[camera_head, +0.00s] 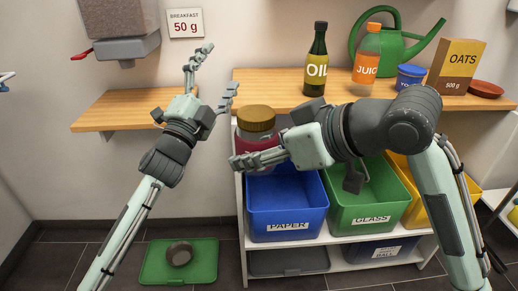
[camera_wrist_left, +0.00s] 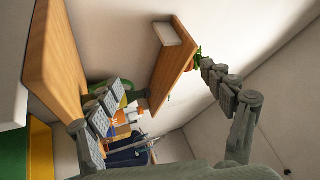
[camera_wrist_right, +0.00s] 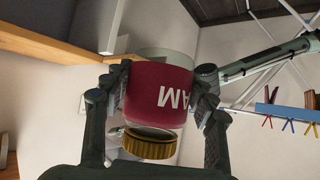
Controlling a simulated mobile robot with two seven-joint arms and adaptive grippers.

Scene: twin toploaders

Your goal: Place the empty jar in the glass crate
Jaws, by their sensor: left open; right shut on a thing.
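The jar (camera_head: 257,124) has a brown-gold lid and a dark red label. My right gripper (camera_head: 258,160) is shut on it and holds it upright, in front of the shelf above the blue paper crate. In the right wrist view the jar (camera_wrist_right: 160,90) sits between both fingers, with "AM" readable upside down on its label and the gold lid toward the bottom. The inside looks clear where glass shows. The green glass crate (camera_head: 367,197) is to the right of the jar and lower. My left gripper (camera_head: 220,72) is open and empty, left of the jar and higher.
The blue paper crate (camera_head: 287,203) stands left of the glass crate, and a yellow crate (camera_head: 405,175) right of it. An oil bottle (camera_head: 316,65), juice bottle (camera_head: 366,58), oats box (camera_head: 455,66) and green watering can (camera_head: 400,45) stand on the wooden top. A green mat (camera_head: 205,262) lies on the floor.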

